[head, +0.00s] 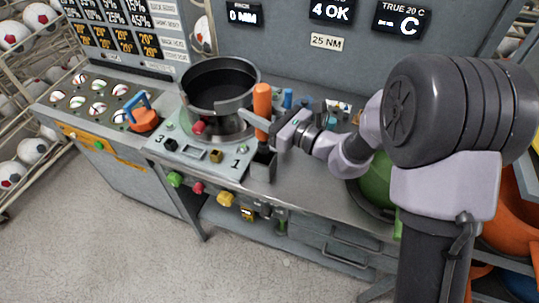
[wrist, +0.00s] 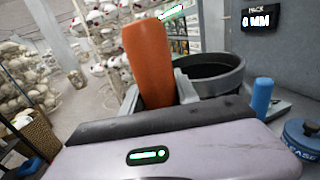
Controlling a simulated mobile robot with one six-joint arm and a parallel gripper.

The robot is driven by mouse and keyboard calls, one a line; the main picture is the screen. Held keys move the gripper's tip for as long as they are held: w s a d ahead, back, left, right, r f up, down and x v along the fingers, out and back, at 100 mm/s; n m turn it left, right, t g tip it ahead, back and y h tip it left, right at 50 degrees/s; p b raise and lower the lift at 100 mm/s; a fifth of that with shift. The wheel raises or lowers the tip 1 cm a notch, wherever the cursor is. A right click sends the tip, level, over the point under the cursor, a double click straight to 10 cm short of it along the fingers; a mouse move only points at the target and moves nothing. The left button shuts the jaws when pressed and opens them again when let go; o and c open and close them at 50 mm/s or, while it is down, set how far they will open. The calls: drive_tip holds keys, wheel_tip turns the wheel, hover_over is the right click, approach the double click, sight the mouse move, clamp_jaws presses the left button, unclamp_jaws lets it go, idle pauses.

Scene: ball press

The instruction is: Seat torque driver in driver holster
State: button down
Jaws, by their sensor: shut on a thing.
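The torque driver (head: 262,103) has an orange handle and stands upright at the front right of the press station. My gripper (head: 264,127) is shut on it, reaching in from the right. The handle also rises beyond my gripper in the wrist view (wrist: 147,62). The driver holster (head: 262,169) is a small dark grey box at the bench's front edge, directly below the driver. The driver's lower end meets the holster's top in the head view; I cannot tell how deep it sits. The tip is hidden.
A dark round press bowl (head: 218,84) stands behind and left of the driver. A blue-handled orange tool (head: 144,116) sits further left, beside a tray of balls (head: 92,98). Blue items (head: 288,98) stand behind my gripper. A green round object (head: 378,184) is partly behind my arm.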

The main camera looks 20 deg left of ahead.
wheel_tip(320, 180, down, 10)
drive_tip(key=b, duration=0.3)
drive_tip(key=shift+s+r+b, duration=0.2)
drive_tip(key=shift+s+b, duration=0.05)
drive_tip(key=shift+b, duration=0.05)
drive_tip(key=shift+f, duration=0.15)
drive_tip(key=c, duration=0.9)
unclamp_jaws()
